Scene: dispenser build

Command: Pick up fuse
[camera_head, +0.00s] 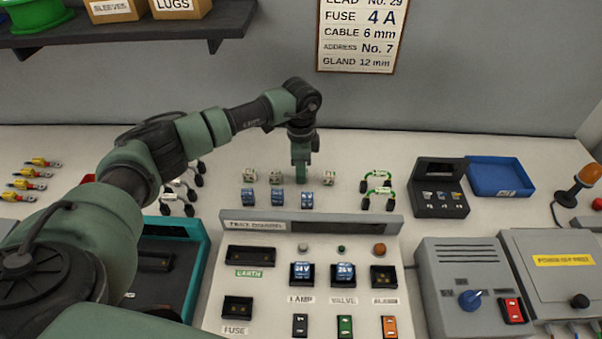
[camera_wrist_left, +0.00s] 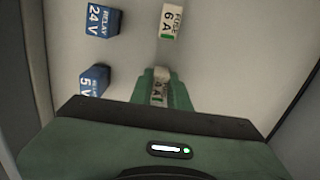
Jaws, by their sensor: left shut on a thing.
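My left gripper (camera_head: 301,172) points straight down at the row of small parts behind the test panel. In the left wrist view its green fingers are shut on a white fuse marked 4 A (camera_wrist_left: 161,92). The fuse is hidden behind the fingers in the head view, and I cannot tell if it touches the table. Another fuse, marked 6 A (camera_wrist_left: 171,20), stands apart from the fingers. Other small white fuses (camera_head: 250,175) stand in the same row, one of them (camera_head: 330,177) just right of my gripper. My right gripper is not in view.
A wall card (camera_head: 362,18) reads fuse 4 A. The panel's fuse socket (camera_head: 237,307) is dark and looks empty. Blue relays (camera_head: 277,200) stand before the fuses. Green leads (camera_head: 378,189), a black box (camera_head: 440,187) and a blue tray (camera_head: 500,177) are to the right.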

